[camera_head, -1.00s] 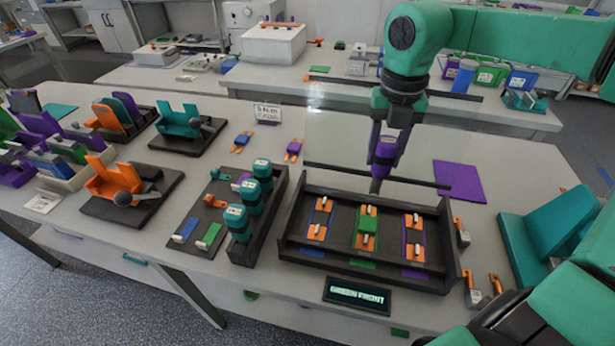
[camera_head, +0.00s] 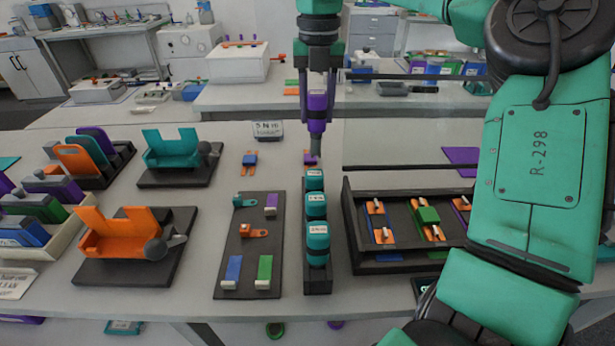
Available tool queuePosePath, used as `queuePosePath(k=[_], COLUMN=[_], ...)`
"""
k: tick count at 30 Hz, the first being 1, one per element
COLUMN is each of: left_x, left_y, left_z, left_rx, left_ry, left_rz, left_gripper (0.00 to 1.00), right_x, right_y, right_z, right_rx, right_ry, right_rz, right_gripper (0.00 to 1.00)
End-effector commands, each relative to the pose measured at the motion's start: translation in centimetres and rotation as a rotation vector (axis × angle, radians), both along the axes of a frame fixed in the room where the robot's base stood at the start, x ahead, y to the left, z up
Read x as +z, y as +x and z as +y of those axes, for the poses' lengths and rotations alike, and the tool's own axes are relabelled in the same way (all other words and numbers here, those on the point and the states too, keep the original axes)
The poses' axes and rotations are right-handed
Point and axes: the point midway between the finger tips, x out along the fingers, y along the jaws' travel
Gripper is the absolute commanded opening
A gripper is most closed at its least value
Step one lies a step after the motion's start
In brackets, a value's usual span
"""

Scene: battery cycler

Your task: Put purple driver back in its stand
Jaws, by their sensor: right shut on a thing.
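The purple driver (camera_head: 316,104) hangs upright with its grey tip down. My right gripper (camera_head: 318,72) is shut on its upper part and holds it above the table. The tip shows just behind the black rack (camera_head: 318,283), which carries a row of teal-capped pieces (camera_head: 316,206) with white labels. I cannot tell for sure whether this rack is the driver's stand. My left gripper is not in view.
A black tray (camera_head: 348,225) with battery fixtures stands to the right, partly hidden by my arm. A dark mat (camera_head: 246,215) with small blocks lies left of the rack. Orange (camera_head: 125,232) and teal (camera_head: 172,148) cradles stand further left. A small sign (camera_head: 268,130) stands behind.

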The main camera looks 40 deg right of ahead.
Motion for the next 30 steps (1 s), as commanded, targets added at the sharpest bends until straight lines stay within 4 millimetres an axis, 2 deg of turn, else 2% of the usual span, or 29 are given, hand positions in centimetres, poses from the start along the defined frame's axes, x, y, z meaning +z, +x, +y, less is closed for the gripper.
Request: queuePosePath(k=[1,6,11,15,18,22,23,24,25,30], left_x=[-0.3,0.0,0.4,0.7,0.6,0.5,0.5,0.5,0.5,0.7], left_y=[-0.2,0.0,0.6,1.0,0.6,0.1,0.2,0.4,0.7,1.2], left_z=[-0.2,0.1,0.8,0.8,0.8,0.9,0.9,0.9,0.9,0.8], left_rx=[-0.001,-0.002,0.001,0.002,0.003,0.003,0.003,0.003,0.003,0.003], left_ry=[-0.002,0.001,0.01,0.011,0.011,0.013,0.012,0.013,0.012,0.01], left_rz=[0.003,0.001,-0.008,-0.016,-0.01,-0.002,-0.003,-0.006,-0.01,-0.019], left_gripper=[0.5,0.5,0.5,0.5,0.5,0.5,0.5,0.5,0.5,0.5], right_x=[-1.8,-6.8,-9.4,-12.5,-13.6,-13.6,-13.6,-13.5,-13.4,-13.2], right_y=[-0.1,-0.1,0.0,-0.2,-0.3,-0.2,-0.2,-0.1,-0.1,0.0], right_z=[0.1,0.1,0.1,0.1,0.0,0.0,0.0,0.0,0.0,0.0], right_rx=[0.004,0.002,0.0,0.0,-0.001,-0.001,-0.001,-0.001,-0.001,0.0], right_ry=[0.005,0.002,0.001,0.001,0.0,-0.001,-0.002,-0.002,-0.002,-0.002], right_rz=[0.003,0.003,0.003,0.011,0.011,0.01,0.009,0.008,0.006,0.003], right_gripper=[0.0,0.0,0.0,0.0,0.0,0.0,0.47,0.62,0.73,0.73])
